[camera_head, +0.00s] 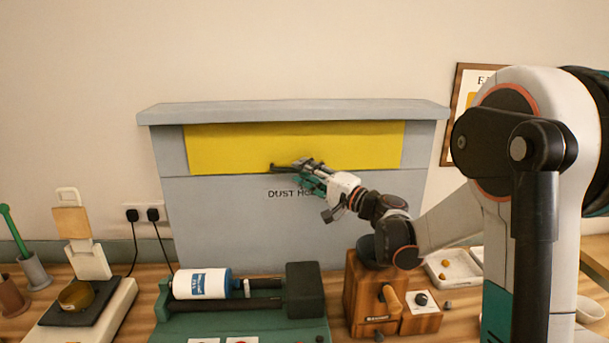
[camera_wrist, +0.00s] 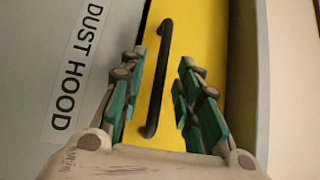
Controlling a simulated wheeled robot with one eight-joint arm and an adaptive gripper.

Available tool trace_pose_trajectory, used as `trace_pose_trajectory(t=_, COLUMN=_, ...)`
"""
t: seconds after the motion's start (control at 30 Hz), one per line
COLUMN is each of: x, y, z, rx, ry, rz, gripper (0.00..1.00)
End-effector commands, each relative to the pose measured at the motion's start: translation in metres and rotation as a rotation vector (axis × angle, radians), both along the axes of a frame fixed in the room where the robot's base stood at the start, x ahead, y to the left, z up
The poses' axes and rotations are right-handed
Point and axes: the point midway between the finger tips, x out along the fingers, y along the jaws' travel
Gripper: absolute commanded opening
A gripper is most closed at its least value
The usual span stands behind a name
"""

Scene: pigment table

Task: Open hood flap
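The yellow hood flap (camera_head: 235,150) lies flat across the upper front of the grey dust hood (camera_head: 225,220), and looks closed. A black bar handle (camera_head: 285,167) is at the flap's lower edge; it also shows in the wrist view (camera_wrist: 157,85). My gripper (camera_head: 308,169) is at the handle, in front of the flap's lower edge. In the wrist view my gripper's green-padded fingers (camera_wrist: 163,62) are apart, with the handle running lengthwise between them, nearer the left finger. I see a gap on the right side; I cannot tell how deep the handle sits between the fingers.
Below the hood stand a green-based roller machine (camera_head: 245,318) with a white cylinder (camera_head: 202,284), and a wooden box (camera_head: 365,300) under my arm. A scale-like device (camera_head: 85,295) is at the left, a white tray (camera_head: 455,272) at the right. The wall space above the hood is clear.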

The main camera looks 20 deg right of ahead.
Motion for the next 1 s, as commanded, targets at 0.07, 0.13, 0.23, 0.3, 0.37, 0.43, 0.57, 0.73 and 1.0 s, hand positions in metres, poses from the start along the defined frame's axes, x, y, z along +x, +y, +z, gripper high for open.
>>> trace_pose_trajectory(t=0.07, x=0.0029, y=0.0021, z=0.0005, rx=0.000, ry=0.000, rz=0.000, gripper=0.31)
trace_pose_trajectory(t=0.13, x=0.0039, y=0.0027, z=0.0008, rx=0.000, ry=0.000, rz=0.000, gripper=0.31)
trace_pose_trajectory(t=0.23, x=0.0040, y=0.0028, z=0.0010, rx=0.000, ry=0.000, rz=0.000, gripper=0.31)
trace_pose_trajectory(t=0.3, x=0.0040, y=0.0027, z=0.0009, rx=0.000, ry=0.000, rz=0.000, gripper=0.31)
trace_pose_trajectory(t=0.37, x=0.0039, y=0.0027, z=0.0009, rx=0.000, ry=0.000, rz=0.000, gripper=0.28)
trace_pose_trajectory(t=0.43, x=0.0038, y=0.0027, z=0.0008, rx=0.000, ry=0.000, rz=0.000, gripper=0.12)
trace_pose_trajectory(t=0.57, x=0.0038, y=0.0027, z=0.0008, rx=-0.001, ry=-0.001, rz=0.000, gripper=0.00)
trace_pose_trajectory(t=0.73, x=0.0034, y=0.0027, z=0.0009, rx=-0.001, ry=0.002, rz=0.000, gripper=0.00)
trace_pose_trajectory(t=1.0, x=-0.0054, y=0.0043, z=0.0071, rx=0.009, ry=0.062, rz=-0.001, gripper=0.00)
